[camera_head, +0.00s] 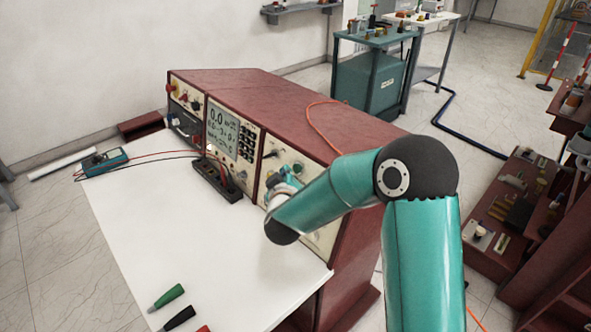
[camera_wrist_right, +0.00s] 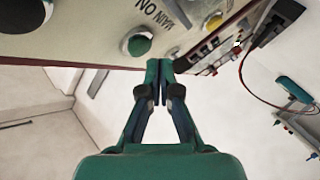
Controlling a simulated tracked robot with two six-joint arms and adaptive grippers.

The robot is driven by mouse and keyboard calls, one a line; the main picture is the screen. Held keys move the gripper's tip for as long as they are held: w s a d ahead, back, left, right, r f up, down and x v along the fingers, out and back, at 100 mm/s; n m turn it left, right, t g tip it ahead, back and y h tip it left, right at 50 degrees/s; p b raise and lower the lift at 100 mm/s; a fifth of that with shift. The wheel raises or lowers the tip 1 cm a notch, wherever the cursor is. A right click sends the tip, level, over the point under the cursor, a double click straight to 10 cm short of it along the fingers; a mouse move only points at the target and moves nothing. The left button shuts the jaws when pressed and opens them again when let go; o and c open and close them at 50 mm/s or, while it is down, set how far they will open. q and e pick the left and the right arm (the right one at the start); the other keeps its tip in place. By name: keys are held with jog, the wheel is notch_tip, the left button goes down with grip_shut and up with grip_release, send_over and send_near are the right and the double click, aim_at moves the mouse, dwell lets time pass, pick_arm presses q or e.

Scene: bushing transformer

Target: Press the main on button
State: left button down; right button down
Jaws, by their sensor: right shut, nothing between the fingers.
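The red console (camera_head: 330,125) has a cream front panel. In the right wrist view the panel (camera_wrist_right: 90,25) appears upside down, with a "MAIN ON" label (camera_wrist_right: 165,12). A round green button (camera_wrist_right: 137,45) in a pale ring sits beside that label. A second round yellow-green part (camera_wrist_right: 213,22) is on its other side. My right gripper (camera_wrist_right: 158,70) is shut and empty, with its fingertips close to the panel near the green button; contact cannot be told. In the head view my right gripper (camera_head: 286,178) is small and partly hidden by my arm. My left gripper is out of view.
A white tabletop (camera_head: 150,230) lies before the console. It carries a teal multimeter (camera_head: 105,160) with leads, a black terminal block (camera_head: 217,180), and green (camera_head: 167,297) and black (camera_head: 178,318) probes. An orange cable (camera_head: 318,125) lies on the console top. The tabletop's middle is clear.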

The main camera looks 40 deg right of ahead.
jog(key=shift+d, duration=0.2)
dwell(0.4)
jog(key=shift+d, duration=0.25)
jog(key=shift+d+f, duration=0.15)
jog(key=shift+d, duration=0.3)
dwell(0.9)
jog(key=shift+a, duration=0.1)
jog(key=shift+a+r, duration=0.2)
jog(key=shift+a, duration=0.55)
jog(key=a, duration=0.1)
jog(key=a+p, duration=0.1)
jog(key=a, duration=0.1)
jog(key=a+r, duration=0.1)
jog(key=shift+s+a+r+p, duration=0.1)
jog(key=shift+s+a+p, duration=0.15)
jog(key=shift+a+p, duration=0.15)
dwell(1.3)
